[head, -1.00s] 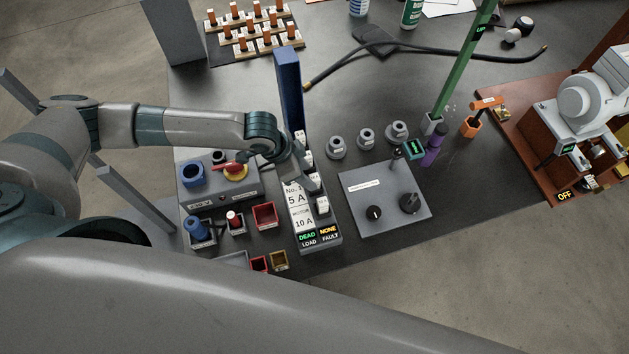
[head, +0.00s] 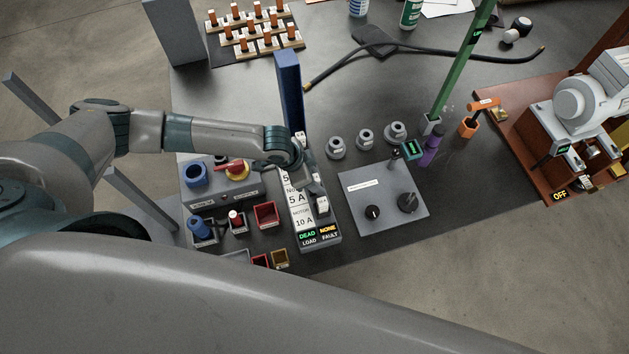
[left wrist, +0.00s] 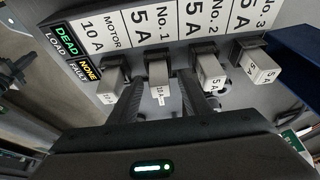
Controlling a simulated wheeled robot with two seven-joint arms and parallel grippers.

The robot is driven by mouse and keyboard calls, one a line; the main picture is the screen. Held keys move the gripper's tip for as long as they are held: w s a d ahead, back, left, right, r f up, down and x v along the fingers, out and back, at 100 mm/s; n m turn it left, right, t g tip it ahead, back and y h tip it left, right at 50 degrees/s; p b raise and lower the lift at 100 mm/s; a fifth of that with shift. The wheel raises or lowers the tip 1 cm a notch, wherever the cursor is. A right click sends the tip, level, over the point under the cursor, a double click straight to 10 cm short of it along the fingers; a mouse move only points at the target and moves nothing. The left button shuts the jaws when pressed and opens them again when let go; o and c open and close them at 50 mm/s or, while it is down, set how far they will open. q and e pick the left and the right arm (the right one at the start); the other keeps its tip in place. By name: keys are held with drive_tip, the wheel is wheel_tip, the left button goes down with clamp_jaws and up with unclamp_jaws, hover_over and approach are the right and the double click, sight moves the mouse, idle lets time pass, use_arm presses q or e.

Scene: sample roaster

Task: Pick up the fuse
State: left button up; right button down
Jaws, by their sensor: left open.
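The fuse panel (head: 318,240) is a tall grey box with white labels, and it also shows in the left wrist view (left wrist: 185,30). Several pale block fuses stand in its row. The fuse under the No. 1 label (left wrist: 159,75) reads 10 A, although its place reads 5 A. My left gripper (left wrist: 162,84) is open, with one dark finger on each side of this fuse. I cannot tell whether the fingers touch it. In the head view my left gripper (head: 306,176) is over the panel and hides part of its row. My right gripper is not in view.
The fuse under the Motor label (left wrist: 112,80) and the No. 2 fuse (left wrist: 209,72) stand close on either side. A blue upright (head: 289,90) rises behind the panel. A grey switch plate (head: 385,200) lies right, and small bins (head: 265,214) stand left.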

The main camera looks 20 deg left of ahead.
sight(315, 177)
use_arm(q)
drive_tip(key=shift+c, duration=0.4)
clamp_jaws()
drive_tip(key=shift+r, duration=0.15)
drive_tip(key=shift+r+p, duration=0.75)
drive_tip(key=shift+p, duration=0.15)
wheel_tip(315, 177, up, 3)
drive_tip(key=p, duration=0.3)
drive_tip(key=s+d+r+p, duration=0.2)
drive_tip(key=s+d+r, duration=0.4)
drive_tip(key=d, duration=0.3)
drive_tip(key=shift+s+d+r, duration=0.15)
drive_tip(key=shift+s, duration=0.45)
